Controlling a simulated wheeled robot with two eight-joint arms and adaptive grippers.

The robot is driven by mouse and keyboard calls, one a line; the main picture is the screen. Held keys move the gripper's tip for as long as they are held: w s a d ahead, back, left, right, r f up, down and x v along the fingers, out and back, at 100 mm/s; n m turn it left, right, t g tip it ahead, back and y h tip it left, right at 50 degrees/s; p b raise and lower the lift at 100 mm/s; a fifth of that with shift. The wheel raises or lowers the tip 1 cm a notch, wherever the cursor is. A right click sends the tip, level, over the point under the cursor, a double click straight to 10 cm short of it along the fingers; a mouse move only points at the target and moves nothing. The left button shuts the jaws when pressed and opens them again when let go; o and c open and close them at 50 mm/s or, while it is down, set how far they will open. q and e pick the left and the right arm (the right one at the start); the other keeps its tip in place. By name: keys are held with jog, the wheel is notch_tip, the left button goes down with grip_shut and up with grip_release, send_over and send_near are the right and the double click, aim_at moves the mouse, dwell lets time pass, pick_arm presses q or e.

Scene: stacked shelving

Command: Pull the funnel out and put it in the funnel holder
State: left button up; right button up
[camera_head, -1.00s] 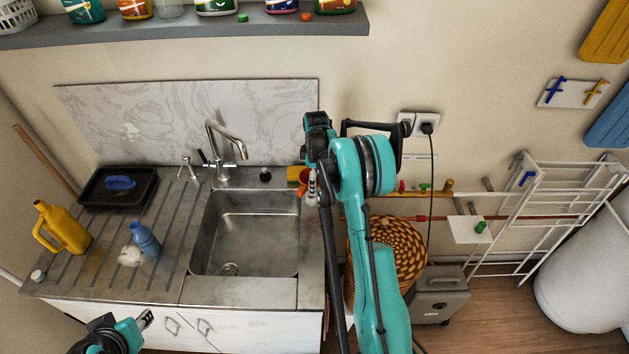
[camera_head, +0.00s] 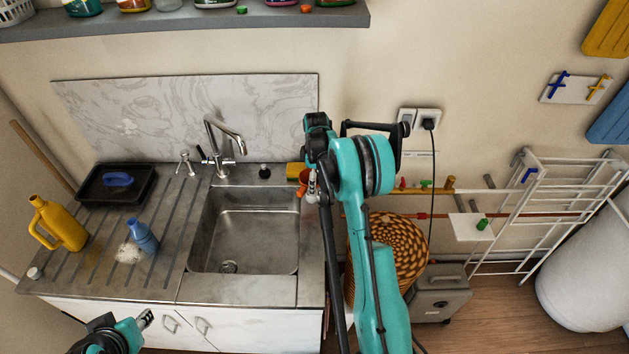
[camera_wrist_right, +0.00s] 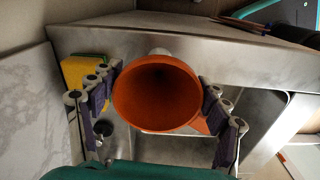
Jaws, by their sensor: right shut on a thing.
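The orange funnel (camera_wrist_right: 157,95) faces the right wrist camera with its wide mouth. My right gripper (camera_wrist_right: 159,78) has a finger on each side of it and is shut on it. A whitish round thing (camera_wrist_right: 160,52) shows just behind the funnel's rim. In the head view the funnel (camera_head: 303,178) is a small orange patch at the sink's back right corner, partly hidden by my right arm. My left gripper (camera_head: 146,319) is low at the left, in front of the cabinet; its opening is unclear. I cannot tell which thing is the funnel holder.
A yellow sponge (camera_wrist_right: 84,72) lies beside the funnel. The steel sink (camera_head: 245,242) is empty. A white drying rack (camera_head: 545,205) and wicker basket (camera_head: 412,248) are at right.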

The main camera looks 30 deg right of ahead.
jog(key=shift+f+b, duration=0.8)
jog(key=shift+f, duration=0.2)
jog(key=o, duration=1.2)
jog(key=shift+r, duration=0.1)
notch_tip(320, 180, up, 12)
jog(key=shift+s, duration=0.1)
